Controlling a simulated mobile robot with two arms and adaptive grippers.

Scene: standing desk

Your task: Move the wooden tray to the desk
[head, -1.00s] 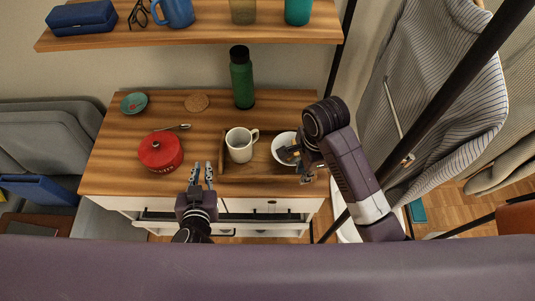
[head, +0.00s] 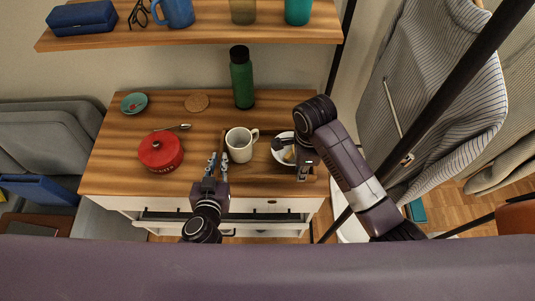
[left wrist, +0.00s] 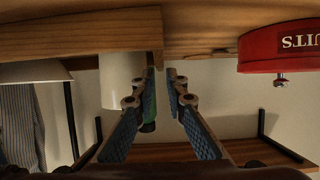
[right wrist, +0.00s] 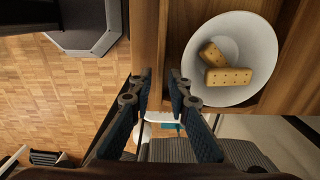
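The wooden tray (head: 268,179) lies on the wood-topped drawer cabinet. It holds a white mug (head: 239,145) and a white bowl (head: 278,154) with biscuits (right wrist: 229,77). My left gripper (head: 218,157) is open at the tray's left end; its fingers point toward the tray wall (left wrist: 80,38) in the left wrist view. My right gripper (right wrist: 161,75) is open at the right end, its fingers on either side of the tray's side wall (right wrist: 147,30) in the right wrist view. In the head view the right arm partly hides the bowl and that end.
A red biscuit tin (head: 161,152), a spoon (head: 173,128), a teal dish (head: 134,103), a cork coaster (head: 197,103) and a green bottle (head: 242,78) share the cabinet top (head: 112,165). A shelf (head: 215,36) hangs above. A drawer below stands open. Striped clothing (head: 447,110) hangs at right.

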